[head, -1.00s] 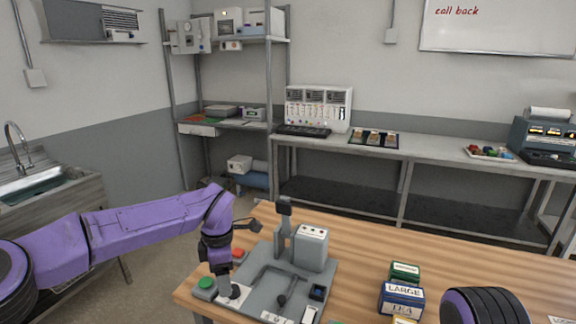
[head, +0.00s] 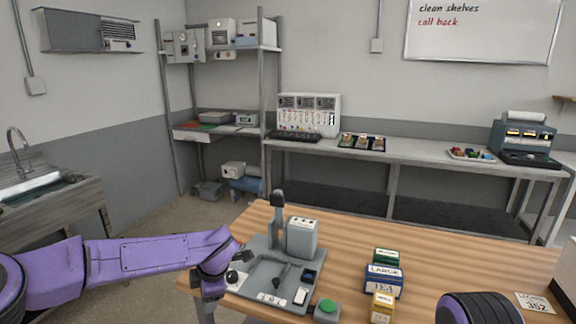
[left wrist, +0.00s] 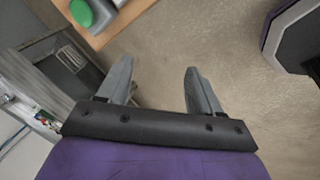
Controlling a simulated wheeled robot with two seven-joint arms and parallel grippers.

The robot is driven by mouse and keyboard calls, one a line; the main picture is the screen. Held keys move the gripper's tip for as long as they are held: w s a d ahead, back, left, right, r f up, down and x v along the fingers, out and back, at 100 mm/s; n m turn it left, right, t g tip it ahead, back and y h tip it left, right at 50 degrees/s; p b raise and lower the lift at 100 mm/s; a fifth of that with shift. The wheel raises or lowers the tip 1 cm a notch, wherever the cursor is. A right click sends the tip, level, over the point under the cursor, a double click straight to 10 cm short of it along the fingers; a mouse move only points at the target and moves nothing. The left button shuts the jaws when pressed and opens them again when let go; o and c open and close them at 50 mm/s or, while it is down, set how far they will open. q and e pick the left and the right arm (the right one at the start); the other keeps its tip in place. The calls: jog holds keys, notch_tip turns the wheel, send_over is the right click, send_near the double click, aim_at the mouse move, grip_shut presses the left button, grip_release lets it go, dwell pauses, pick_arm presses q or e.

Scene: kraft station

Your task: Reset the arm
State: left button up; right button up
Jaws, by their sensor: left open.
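My left arm comes in from the left of the head view. Its bent wrist is at the table's left edge, in front of the grey machine's left side. My left gripper (left wrist: 158,68) shows in the left wrist view with its two fingers apart and nothing between them. Bare floor lies behind the fingers. A green button (left wrist: 82,12) on a grey box at the table corner shows at the top left of that view. My right gripper is out of view.
On the wooden table (head: 480,262) stand a grey machine (head: 302,238), a LARGE TEA box (head: 382,283), a yellow box (head: 382,308) and a separate green button (head: 327,305). A sink (head: 50,190) stands at the left. A work card (head: 535,303) lies at the right.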

pick_arm(q)
jog(key=s+a+f+m+t+y+b, duration=0.15)
jog(key=s+f+m, duration=0.25)
jog(key=s+f, duration=0.5)
jog(key=s+f+m+t+b, duration=0.1)
jog(key=s+f+m+t, duration=0.25)
jog(key=f, duration=0.85)
jog(key=s+a+f+m+g+b, duration=0.1)
jog(key=s+a+f+m, duration=0.1)
jog(key=s, duration=0.6)
jog(key=s+a+f+m+g+h+b, duration=0.1)
jog(key=s+a+f+m+g, duration=0.1)
jog(key=s+f, duration=0.3)
jog(key=s+a+f+m+g+b, duration=0.1)
jog(key=s+a+f+m, duration=0.2)
jog(key=s, duration=1)
jog(key=shift+s+a+f+m+g, duration=0.2)
jog(key=shift+a+f+m+g, duration=0.1)
jog(key=shift+a+m, duration=0.5)
